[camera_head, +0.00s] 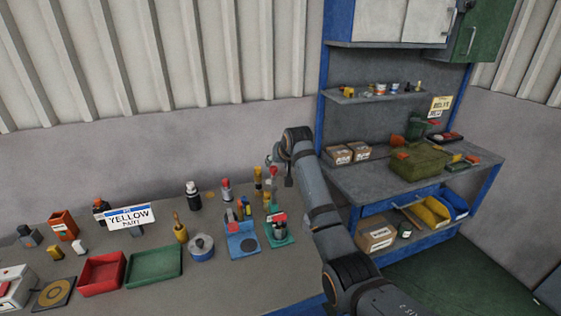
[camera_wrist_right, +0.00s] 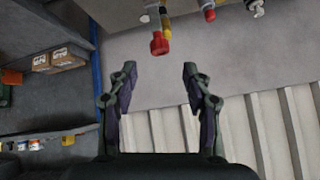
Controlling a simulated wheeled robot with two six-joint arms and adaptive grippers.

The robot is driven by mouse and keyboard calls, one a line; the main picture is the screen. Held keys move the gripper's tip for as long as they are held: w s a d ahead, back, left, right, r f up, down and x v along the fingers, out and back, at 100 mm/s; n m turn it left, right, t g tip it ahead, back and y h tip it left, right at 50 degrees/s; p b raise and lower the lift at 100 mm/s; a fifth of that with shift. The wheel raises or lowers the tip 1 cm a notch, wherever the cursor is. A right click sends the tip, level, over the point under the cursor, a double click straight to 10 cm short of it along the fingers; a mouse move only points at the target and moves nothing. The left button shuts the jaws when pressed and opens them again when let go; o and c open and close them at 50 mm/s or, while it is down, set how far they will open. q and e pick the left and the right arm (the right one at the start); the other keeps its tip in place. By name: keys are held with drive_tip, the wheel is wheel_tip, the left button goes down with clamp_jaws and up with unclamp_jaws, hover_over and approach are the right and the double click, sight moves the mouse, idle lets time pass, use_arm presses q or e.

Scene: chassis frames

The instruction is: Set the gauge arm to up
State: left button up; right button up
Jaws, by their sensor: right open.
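My right gripper (camera_head: 278,168) is above the back edge of the workbench (camera_head: 190,290); its open, empty fingers show in the wrist view (camera_wrist_right: 160,75). I cannot tell for sure which thing is the gauge arm. A blue stand with a dark round disc (camera_head: 242,241) is on the bench, with a green stand with a red-topped part (camera_head: 278,229) at its right. In the wrist view a red-ended yellow and grey part (camera_wrist_right: 159,44) hangs just beyond the fingertips, apart from them. My left gripper is out of view.
Bottles (camera_head: 193,194) stand along the bench's back. A shelf unit (camera_head: 365,180) with boxes (camera_head: 338,155) stands to the right. Some front bench surface is clear.

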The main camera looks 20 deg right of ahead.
drive_tip(key=v, duration=0.3)
idle(0.4)
